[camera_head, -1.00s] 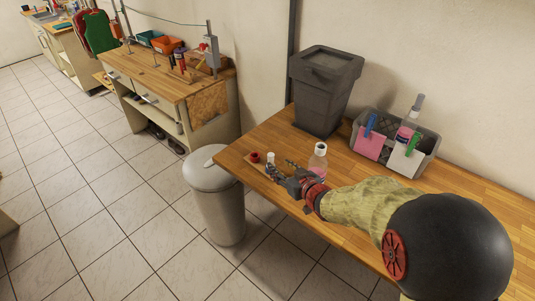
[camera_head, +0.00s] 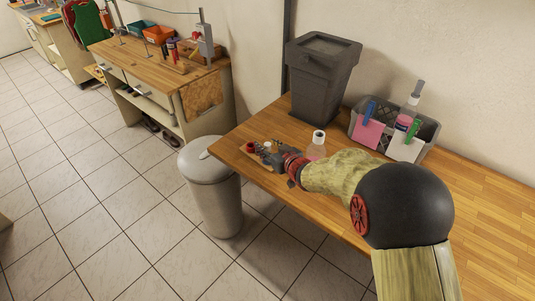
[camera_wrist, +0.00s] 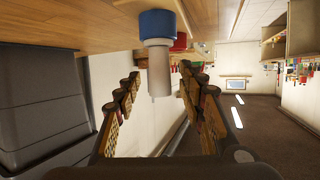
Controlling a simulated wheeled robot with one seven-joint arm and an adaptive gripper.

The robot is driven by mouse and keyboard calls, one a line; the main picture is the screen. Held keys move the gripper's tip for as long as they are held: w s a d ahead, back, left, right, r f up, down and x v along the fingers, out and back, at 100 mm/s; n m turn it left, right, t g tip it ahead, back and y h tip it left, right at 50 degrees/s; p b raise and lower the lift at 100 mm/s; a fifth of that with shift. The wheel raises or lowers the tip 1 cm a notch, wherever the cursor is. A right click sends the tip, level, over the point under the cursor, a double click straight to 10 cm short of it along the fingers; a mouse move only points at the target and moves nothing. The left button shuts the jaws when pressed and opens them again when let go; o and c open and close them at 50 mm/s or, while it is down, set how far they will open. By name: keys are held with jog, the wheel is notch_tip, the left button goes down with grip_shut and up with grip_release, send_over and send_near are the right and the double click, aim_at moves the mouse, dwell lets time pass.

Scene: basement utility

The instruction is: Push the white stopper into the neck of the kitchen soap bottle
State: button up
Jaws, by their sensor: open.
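The white stopper (camera_head: 267,146) stands on a small wooden board on the bench. In the wrist view the white stopper (camera_wrist: 159,77) sits on a blue piece (camera_wrist: 157,23), in a picture where the bench is at the top. My gripper (camera_head: 268,158) is open at the board. In the wrist view the fingers of my gripper (camera_wrist: 158,100) are spread on either side of the stopper's end, with gaps showing. The soap bottle (camera_head: 316,147) stands upright to the right of my gripper, its white neck uncovered; its lower part is partly hidden by my arm.
A red piece (camera_head: 250,147) stands beside the stopper on the wooden board (camera_head: 248,156). A dark grey bin (camera_head: 318,82) and a grey basket (camera_head: 430,133) with cloths and a bottle stand behind. A pedal bin (camera_head: 211,194) stands off the bench's left edge.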

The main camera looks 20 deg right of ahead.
jog(key=shift+c, duration=0.3)
grip_shut()
jog(key=shift+r, duration=0.1)
dwell(0.4)
jog(key=shift+r, duration=0.25)
jog(key=r, duration=0.1)
jog(key=r+p, duration=0.1)
jog(key=r, duration=0.1)
jog(key=shift+s+r+p, duration=0.25)
jog(key=shift+p, duration=0.1)
jog(key=w+a+r+p+v, duration=0.1)
jog(key=r+p+v, duration=0.2)
jog(key=v, duration=1.2)
jog(key=shift+s+r+p, duration=0.35)
jog(key=shift+p, duration=0.3)
jog(key=shift+d, duration=0.15)
